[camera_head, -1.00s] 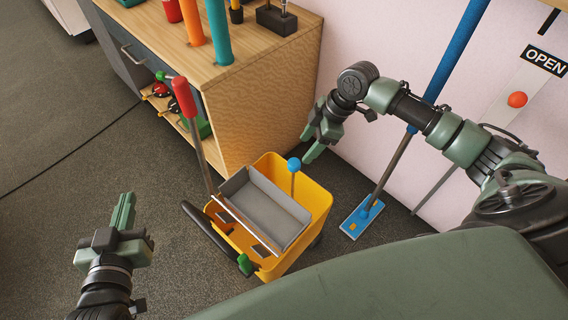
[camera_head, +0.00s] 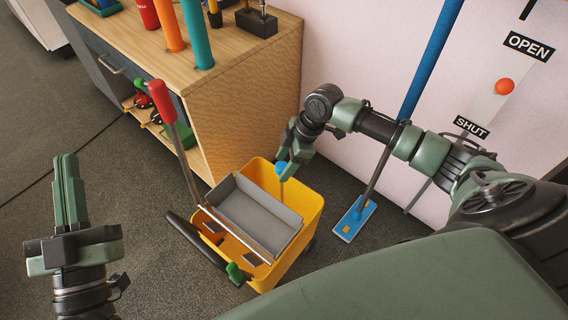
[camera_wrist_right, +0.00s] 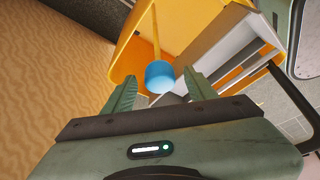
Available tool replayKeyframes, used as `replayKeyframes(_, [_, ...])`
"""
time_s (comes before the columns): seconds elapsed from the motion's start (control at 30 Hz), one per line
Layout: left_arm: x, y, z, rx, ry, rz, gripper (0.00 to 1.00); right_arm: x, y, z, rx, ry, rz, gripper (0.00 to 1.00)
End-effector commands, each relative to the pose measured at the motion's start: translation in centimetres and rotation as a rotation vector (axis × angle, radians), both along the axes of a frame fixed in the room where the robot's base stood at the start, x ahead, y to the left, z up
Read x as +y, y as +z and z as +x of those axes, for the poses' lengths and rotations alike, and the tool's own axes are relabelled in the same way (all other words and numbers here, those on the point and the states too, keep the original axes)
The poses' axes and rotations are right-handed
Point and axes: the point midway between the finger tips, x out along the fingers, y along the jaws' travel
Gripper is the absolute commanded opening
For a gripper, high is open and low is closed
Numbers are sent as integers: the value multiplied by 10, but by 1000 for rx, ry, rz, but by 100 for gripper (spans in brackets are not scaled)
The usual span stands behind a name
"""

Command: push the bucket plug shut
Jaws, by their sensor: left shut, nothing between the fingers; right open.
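The yellow bucket (camera_head: 306,205) stands on the floor with a grey wringer tray (camera_head: 255,208) in it. A thin rod with a blue knob (camera_head: 282,168), which looks like the plug's handle, rises upright at its far side. My right gripper (camera_head: 290,160) is open and points down at this knob. In the right wrist view the blue knob (camera_wrist_right: 160,75) appears between the spread fingertips; whether they touch it I cannot tell. The rod's lower end is hidden inside the bucket. My left gripper (camera_head: 68,165) is shut and empty at the far left, away from the bucket.
A wooden cabinet (camera_head: 250,90) stands close behind the bucket. A red-handled lever (camera_head: 162,100) and a black bar with a green end (camera_head: 235,272) are on the bucket's left side. A blue mop (camera_head: 354,218) leans at the right wall. An OPEN/SHUT panel (camera_head: 504,86) hangs there.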

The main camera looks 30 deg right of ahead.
Motion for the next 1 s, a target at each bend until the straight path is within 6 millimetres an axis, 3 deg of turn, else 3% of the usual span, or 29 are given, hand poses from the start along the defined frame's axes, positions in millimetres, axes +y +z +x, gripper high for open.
replayKeyframes(0.23, [0,1,0,-5,0,-1,0,0,0,0,0,0,0,57])
replayKeyframes(0.27, [0,1,0,-5,0,-1,0,0,0,0,0,0,0,51])
replayKeyframes(0.43, [0,1,0,-4,0,-1,0,0,0,0,0,0,0,4])
replayKeyframes(0.47, [0,1,0,-5,0,-1,0,0,0,0,0,0,0,0])
replayKeyframes(1.0, [0,1,0,-3,0,-1,0,0,0,0,0,0,1,0])
